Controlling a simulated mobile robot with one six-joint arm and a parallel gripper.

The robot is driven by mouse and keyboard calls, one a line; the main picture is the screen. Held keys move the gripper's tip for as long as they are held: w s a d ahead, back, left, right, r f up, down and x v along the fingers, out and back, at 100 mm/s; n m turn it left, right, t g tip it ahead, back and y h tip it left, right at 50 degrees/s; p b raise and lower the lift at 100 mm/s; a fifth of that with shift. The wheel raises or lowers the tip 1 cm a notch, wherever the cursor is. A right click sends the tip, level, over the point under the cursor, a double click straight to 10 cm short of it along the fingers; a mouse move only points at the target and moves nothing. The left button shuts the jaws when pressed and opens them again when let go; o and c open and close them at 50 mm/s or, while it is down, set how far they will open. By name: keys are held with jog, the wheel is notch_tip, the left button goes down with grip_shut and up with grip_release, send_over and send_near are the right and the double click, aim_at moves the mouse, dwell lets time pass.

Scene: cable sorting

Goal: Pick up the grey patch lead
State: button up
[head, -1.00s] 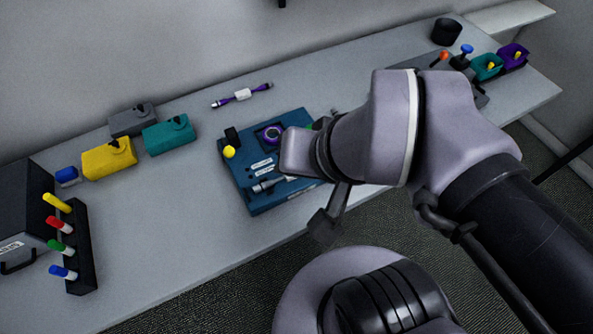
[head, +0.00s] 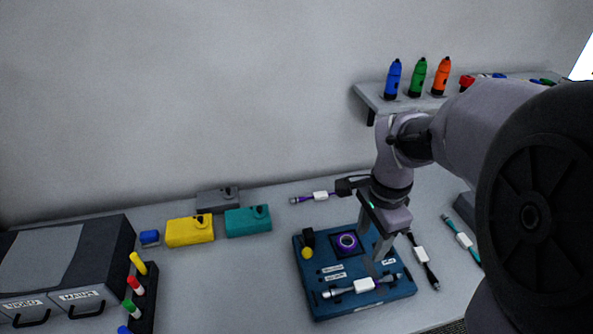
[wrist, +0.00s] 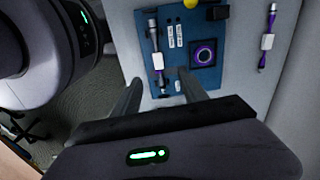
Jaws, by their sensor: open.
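The grey patch lead (head: 364,286), with a white label at its middle, lies along the front part of the blue board (head: 320,307). In the wrist view the lead (wrist: 158,61) runs up and down, ahead of the fingers. My gripper (head: 376,264) is open and empty, pointing down over the board near the lead's right half. In the wrist view my gripper's fingers (wrist: 160,88) stand apart, either side of the lead's near end. I cannot tell the exact height of the fingertips above the board.
The board also bears a purple ring (head: 347,241) and a yellow knob (head: 307,253). A purple lead (head: 319,196) lies behind it; a black lead (head: 421,256) and a teal lead (head: 463,240) lie to the right. Yellow (head: 189,232) and teal (head: 248,221) boxes stand left.

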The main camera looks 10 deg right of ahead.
jog(key=b, duration=0.5)
send_over(362, 284)
jog(key=shift+m, duration=0.4)
notch_tip(362, 284, down, 13)
jog(key=shift+w+r, duration=0.15)
notch_tip(362, 284, down, 6)
jog(key=b, duration=0.3)
jog(key=shift+d, duration=0.1)
jog(key=shift+r, duration=0.15)
jog(key=shift+c, duration=0.6)
grip_shut()
